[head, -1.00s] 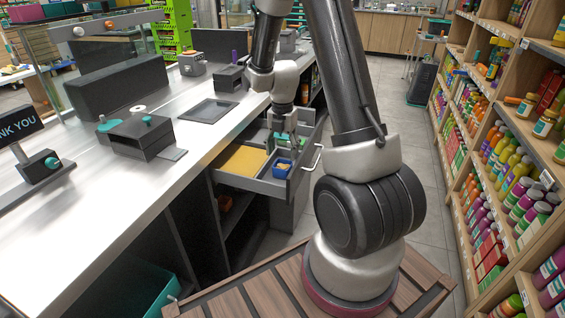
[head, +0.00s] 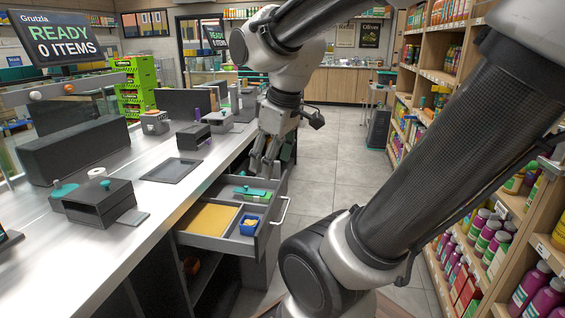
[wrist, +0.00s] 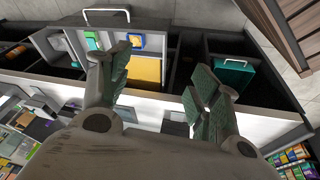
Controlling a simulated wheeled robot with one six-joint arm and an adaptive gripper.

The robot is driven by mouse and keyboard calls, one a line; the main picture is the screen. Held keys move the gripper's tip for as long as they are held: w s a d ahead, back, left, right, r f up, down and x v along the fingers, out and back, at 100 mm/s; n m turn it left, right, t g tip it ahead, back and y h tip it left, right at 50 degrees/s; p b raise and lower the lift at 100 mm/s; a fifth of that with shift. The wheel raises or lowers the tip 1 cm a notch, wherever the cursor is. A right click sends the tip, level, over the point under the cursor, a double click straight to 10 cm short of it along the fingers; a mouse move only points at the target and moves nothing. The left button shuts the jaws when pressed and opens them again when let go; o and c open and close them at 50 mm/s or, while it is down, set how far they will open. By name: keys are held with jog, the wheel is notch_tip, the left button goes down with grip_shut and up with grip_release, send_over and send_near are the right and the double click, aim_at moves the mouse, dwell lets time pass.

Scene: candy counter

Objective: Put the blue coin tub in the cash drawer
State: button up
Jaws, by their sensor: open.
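The cash drawer (head: 214,243) is pulled out from under the counter. The blue coin tub (head: 249,225), with yellowish contents, stands inside it in the right part, beside the yellow compartment (head: 209,219). The tub also shows in the wrist view (wrist: 137,41), inside the drawer. My gripper (head: 263,168) is above and behind the tub in the head view, apart from it. In the wrist view my gripper (wrist: 155,82) has its two fingers spread wide, with nothing between them. The left finger hides part of the drawer.
A green item (head: 251,193) lies in the drawer's back part. The drawer handle (head: 283,211) sticks out into the aisle. The counter (head: 137,163) carries a dark box (head: 97,203) and a flat dark pad (head: 172,170). Stocked shelves line the right; the aisle floor (head: 336,150) is clear.

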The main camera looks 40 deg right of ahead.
jog(key=s+m, duration=0.4)
jog(key=shift+s+a+r+t, duration=0.25)
jog(key=shift+s+r+t, duration=0.05)
jog(key=shift+r, duration=0.05)
dwell(0.9)
